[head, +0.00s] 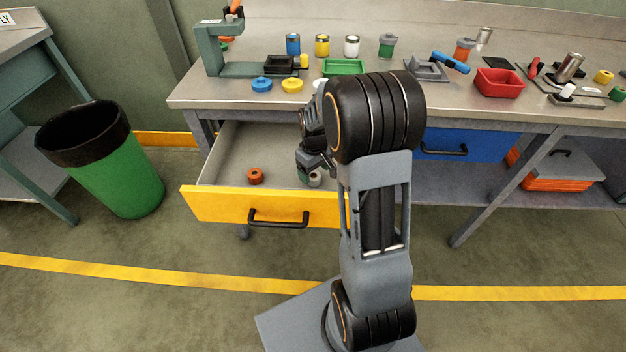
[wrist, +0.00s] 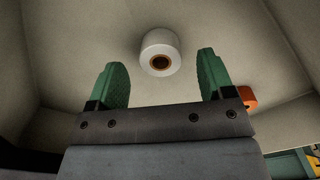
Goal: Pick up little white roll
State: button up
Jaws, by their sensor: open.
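The little white roll (wrist: 152,42), with a brown core, stands on the drawer floor in the wrist view. It appears just beyond my fingertips and centred between them. My gripper (wrist: 162,70) is open, with a green finger on each side and nothing held. In the head view my gripper (head: 309,172) reaches down into the open yellow-fronted drawer (head: 222,204).
An orange roll (head: 255,175) lies in the drawer to the left; it also shows at the right finger's edge in the wrist view (wrist: 249,98). Drawer walls surround the gripper. The workbench top (head: 190,92) with jars, lids and trays overhangs behind. A green bin (head: 120,175) stands left.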

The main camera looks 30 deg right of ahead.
aim_at(314, 176)
jog(key=shift+f, duration=1.7)
jog(key=shift+c, duration=0.2)
jog(key=c, duration=0.9)
jog(key=shift+r, duration=0.1)
jog(key=shift+c, duration=0.2)
